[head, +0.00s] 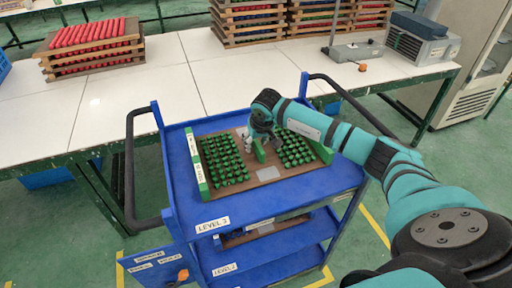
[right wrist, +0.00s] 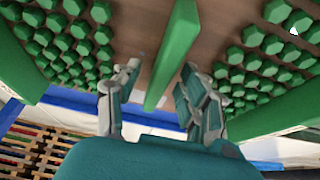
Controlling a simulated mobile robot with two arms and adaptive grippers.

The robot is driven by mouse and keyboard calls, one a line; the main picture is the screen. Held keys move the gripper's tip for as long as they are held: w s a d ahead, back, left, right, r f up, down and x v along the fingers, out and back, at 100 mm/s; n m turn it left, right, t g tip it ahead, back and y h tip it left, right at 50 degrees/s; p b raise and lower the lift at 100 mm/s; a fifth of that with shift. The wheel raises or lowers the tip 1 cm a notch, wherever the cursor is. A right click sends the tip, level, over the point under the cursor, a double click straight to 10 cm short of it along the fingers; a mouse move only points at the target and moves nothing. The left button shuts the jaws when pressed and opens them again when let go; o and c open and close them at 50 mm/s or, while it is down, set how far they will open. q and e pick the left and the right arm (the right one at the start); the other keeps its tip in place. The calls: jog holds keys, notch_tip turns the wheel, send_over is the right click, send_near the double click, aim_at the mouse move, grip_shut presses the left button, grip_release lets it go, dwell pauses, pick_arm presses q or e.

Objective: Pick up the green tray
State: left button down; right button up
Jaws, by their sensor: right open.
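The green tray (head: 268,174) lies on the top shelf of the blue cart. It has a brown base, green side strips, rows of green pieces on both halves and a green bar across its middle. My right gripper (head: 262,145) is over the middle of the tray. In the right wrist view, my right gripper (right wrist: 160,95) is open, with one finger on each side of the green middle bar (right wrist: 174,55). Whether the fingers touch the bar I cannot tell. My left gripper is not in view.
The blue cart (head: 177,150) has dark handles and lower shelves, one holding another tray. Behind it is a white table (head: 150,80) with stacked trays of red pieces (head: 95,34), more stacked trays (head: 250,22) and a grey device (head: 425,42). A fridge-like cabinet stands at right.

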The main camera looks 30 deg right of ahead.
jog(key=c, duration=0.8)
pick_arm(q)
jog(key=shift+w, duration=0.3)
pick_arm(e)
grip_shut()
